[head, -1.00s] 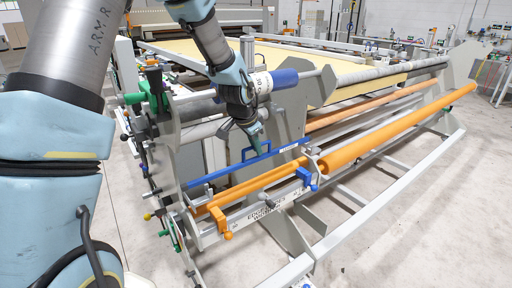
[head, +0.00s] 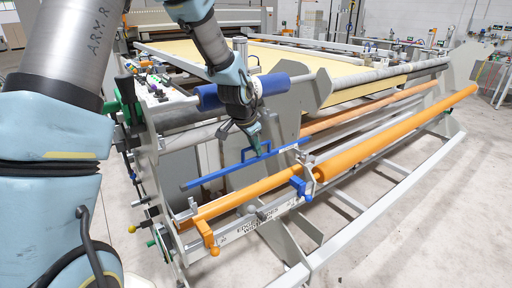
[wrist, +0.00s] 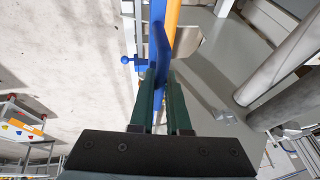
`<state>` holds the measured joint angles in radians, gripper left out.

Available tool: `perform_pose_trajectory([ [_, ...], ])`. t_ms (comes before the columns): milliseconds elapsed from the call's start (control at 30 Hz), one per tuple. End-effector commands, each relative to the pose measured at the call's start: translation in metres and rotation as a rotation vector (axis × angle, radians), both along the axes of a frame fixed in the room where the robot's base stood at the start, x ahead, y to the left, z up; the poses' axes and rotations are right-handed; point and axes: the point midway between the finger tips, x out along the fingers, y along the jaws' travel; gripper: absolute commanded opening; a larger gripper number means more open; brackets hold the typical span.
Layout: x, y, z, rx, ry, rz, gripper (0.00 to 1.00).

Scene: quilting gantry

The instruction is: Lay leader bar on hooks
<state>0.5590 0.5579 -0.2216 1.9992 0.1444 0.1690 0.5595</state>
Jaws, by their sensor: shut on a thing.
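The leader bar (head: 215,176) is a blue bar with a raised loop handle. It slants across the head view above an orange roller on the near side of the gantry. My gripper (head: 257,146) is shut on its handle. In the wrist view the green fingers (wrist: 158,98) close around the blue handle (wrist: 160,55). The front rail carries an orange hook-like bracket (head: 207,237) at the left and a blue one (head: 298,187) further right. The bar appears apart from both. Whether its far end touches the grey upright piece near the blue bracket is unclear.
A long orange roller (head: 400,130) runs to the right behind the front rail (head: 262,218). A grey side plate (head: 168,175) with levers stands at the left. A pale lower beam (head: 375,215) runs along the front.

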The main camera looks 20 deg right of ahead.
Motion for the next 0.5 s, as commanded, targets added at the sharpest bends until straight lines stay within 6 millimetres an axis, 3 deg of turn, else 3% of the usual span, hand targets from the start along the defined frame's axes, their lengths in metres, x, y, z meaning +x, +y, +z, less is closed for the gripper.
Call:
perform_pose_trajectory([
  [500,0.000,-0.001,-0.033,-0.001,-0.001,-0.001,0.00],
])
